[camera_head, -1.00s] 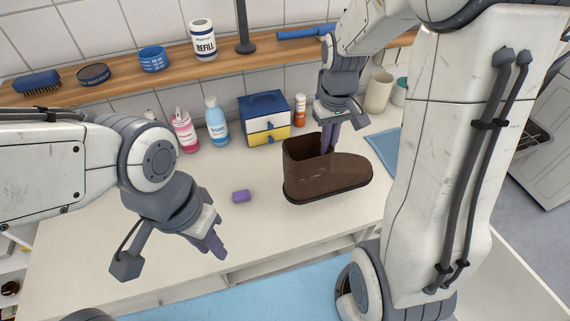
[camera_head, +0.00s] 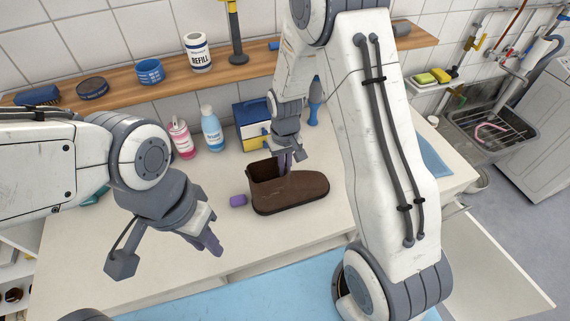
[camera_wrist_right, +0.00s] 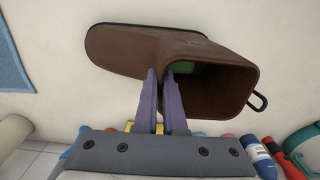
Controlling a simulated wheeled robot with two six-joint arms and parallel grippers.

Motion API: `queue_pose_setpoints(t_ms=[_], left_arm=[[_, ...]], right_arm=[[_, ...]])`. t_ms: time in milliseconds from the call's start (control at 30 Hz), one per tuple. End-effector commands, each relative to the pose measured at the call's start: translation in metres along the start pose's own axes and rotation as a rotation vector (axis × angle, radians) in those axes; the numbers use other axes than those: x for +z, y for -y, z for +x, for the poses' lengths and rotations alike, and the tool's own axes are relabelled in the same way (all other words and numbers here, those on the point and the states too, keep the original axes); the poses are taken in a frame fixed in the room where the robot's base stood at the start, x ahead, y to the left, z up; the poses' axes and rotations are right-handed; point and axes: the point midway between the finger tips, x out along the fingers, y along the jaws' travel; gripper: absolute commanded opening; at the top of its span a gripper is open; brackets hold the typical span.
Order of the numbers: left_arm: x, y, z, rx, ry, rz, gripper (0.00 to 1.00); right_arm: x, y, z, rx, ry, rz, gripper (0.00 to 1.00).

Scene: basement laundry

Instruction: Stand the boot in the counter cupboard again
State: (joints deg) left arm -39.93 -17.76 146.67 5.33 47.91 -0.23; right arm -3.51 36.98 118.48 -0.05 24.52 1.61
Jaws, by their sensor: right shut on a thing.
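The brown boot (camera_head: 290,191) is upright, sole down, over the white counter (camera_head: 130,215); I cannot tell whether its sole touches. Its toe points right in the head view. My right gripper (camera_head: 284,163) is shut on the boot's shaft rim, one finger inside the opening. In the right wrist view the boot (camera_wrist_right: 135,50) shows its open shaft, a green patch inside and a dark pull loop. My left gripper (camera_head: 207,241) hangs empty over the counter's front edge; its finger gap is unclear. A white panel (camera_head: 495,275), perhaps the cupboard door, stands out at lower right. The cupboard's inside is hidden.
A wooden shelf (camera_head: 120,88) runs along the wall. The counter's left front is clear.

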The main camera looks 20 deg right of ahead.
Motion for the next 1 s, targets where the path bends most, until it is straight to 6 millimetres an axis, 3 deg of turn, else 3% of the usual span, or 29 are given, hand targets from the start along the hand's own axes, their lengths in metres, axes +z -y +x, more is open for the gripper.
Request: queue_pose_setpoints(t_ms=[300, 400, 833, 1000], left_arm=[[0.000, 0.000, 0.004, 0.000, 0.000, 0.000, 0.26], [0.000, 0.000, 0.003, 0.000, 0.000, -0.001, 0.26], [0.000, 0.000, 0.003, 0.000, 0.000, 0.000, 0.26], [0.001, 0.001, 0.013, 0.000, 0.000, -0.002, 0.26]], right_arm=[[0.000, 0.000, 0.004, 0.000, -0.001, 0.000, 0.00], [0.000, 0.000, 0.003, 0.000, 0.000, 0.000, 0.37], [-0.001, 0.000, -0.004, 0.000, -0.003, 0.000, 0.37], [-0.002, 0.000, -0.030, 0.000, -0.008, 0.000, 0.37]])
